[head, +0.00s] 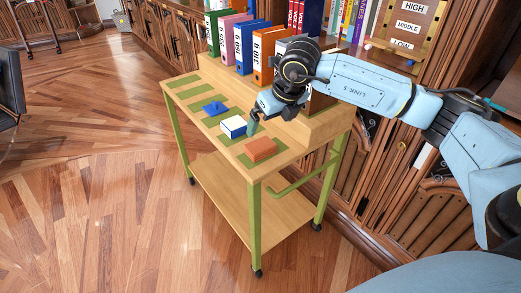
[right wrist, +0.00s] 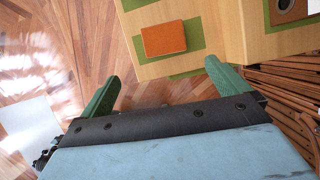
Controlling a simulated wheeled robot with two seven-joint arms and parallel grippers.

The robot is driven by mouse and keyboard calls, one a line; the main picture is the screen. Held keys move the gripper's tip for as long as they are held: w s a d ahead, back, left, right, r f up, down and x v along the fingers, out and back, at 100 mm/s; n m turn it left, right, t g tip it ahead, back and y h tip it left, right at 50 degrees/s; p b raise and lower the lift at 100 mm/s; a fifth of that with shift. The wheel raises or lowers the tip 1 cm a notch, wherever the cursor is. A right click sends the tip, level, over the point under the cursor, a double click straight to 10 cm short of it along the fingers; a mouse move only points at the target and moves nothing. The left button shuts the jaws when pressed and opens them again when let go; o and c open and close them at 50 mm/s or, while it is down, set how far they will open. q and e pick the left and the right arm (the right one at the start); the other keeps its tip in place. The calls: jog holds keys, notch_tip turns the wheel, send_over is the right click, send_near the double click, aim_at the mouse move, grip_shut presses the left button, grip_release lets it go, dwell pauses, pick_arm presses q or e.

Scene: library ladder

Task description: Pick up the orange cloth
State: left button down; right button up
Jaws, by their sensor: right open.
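The orange cloth (head: 260,148) is a small folded block lying on a green mat strip at the near end of the wooden cart top (head: 283,158). It also shows in the right wrist view (right wrist: 164,39), flat on its green strip, ahead of the fingers and apart from them. My right gripper (head: 252,124) hangs above the cart, just behind and left of the cloth in the head view. In the right wrist view its two green fingers (right wrist: 160,88) are spread wide with nothing between them. My left gripper is not in view.
A white and blue block (head: 233,127) and a blue cloth (head: 215,108) lie on other green strips. Several binders (head: 243,47) stand on the raised back shelf of the cart.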

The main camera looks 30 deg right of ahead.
jog(key=b, duration=0.2)
send_near(261, 145)
jog(key=x, duration=0.3)
jog(key=shift+s+f, duration=0.1)
jog(key=shift+s, duration=0.15)
jog(key=shift+b+x, duration=0.9)
jog(key=shift+x, duration=1.85)
jog(key=shift+w+a+f, duration=0.1)
jog(key=shift+w+f, duration=0.2)
jog(key=shift+w, duration=0.05)
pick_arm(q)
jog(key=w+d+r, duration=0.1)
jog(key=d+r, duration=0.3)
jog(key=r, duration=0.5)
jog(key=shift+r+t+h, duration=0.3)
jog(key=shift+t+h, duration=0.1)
pick_arm(e)
jog(key=shift+c, duration=0.4)
jog(key=c, duration=0.9)
jog(key=shift+r, duration=0.15)
